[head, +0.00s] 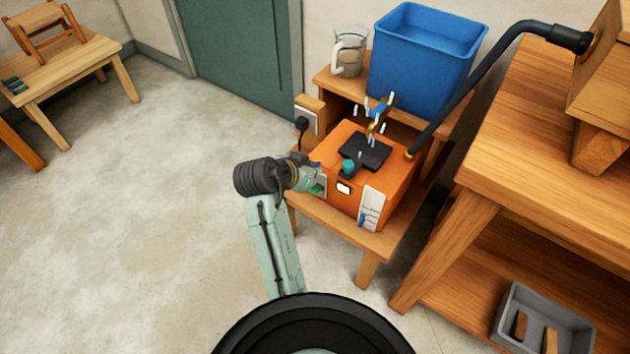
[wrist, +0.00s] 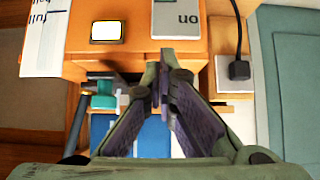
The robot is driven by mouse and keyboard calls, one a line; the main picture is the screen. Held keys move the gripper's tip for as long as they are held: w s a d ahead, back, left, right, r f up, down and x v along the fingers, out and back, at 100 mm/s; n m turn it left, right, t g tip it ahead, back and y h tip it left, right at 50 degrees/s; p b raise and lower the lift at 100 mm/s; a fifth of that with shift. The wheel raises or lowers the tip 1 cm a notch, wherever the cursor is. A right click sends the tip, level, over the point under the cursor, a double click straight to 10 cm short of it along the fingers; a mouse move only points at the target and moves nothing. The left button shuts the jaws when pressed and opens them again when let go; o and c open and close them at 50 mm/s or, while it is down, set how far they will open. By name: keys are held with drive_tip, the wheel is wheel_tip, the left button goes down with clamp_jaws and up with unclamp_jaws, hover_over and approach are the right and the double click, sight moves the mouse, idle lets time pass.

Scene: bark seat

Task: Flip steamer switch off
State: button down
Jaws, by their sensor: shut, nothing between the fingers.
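The steamer (head: 328,160) is an orange box on a small wooden table, with white puffs above its dark top. Its orange front also shows in the wrist view (wrist: 135,55). A grey switch plate (wrist: 180,18) at the top of the wrist view carries the upside-down word "on". I cannot make out the position of the switch; part of the plate is cut off by the picture edge. My gripper (wrist: 162,58) is shut and empty, its tips just below the plate in that view. In the head view my gripper (head: 316,184) is at the steamer's left front side. I cannot tell whether it touches.
A small lit white panel (head: 343,188) and a printed sheet (head: 371,208) are on the steamer's front. A teal knob (head: 348,166) is on top. A black hose (head: 462,88) runs rightward. A blue bin (head: 425,75) and jug (head: 348,52) stand behind. Open floor lies left.

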sight(325, 170)
drive_tip(key=x, duration=0.3)
drive_tip(key=shift+d+f, duration=0.1)
drive_tip(key=shift+f, duration=0.15)
drive_tip(key=shift+s+a+f+p, duration=0.2)
drive_tip(key=shift+s+a+f, duration=0.05)
drive_tip(key=shift+f, duration=0.25)
drive_tip(key=shift+s+a+f+p, duration=0.15)
drive_tip(key=shift+s+a+f, duration=0.1)
drive_tip(key=shift+f, duration=0.3)
drive_tip(key=shift+s+a+f, duration=0.1)
drive_tip(key=shift+s+f, duration=0.1)
drive_tip(key=shift+f, duration=0.3)
drive_tip(key=shift+f, duration=0.1)
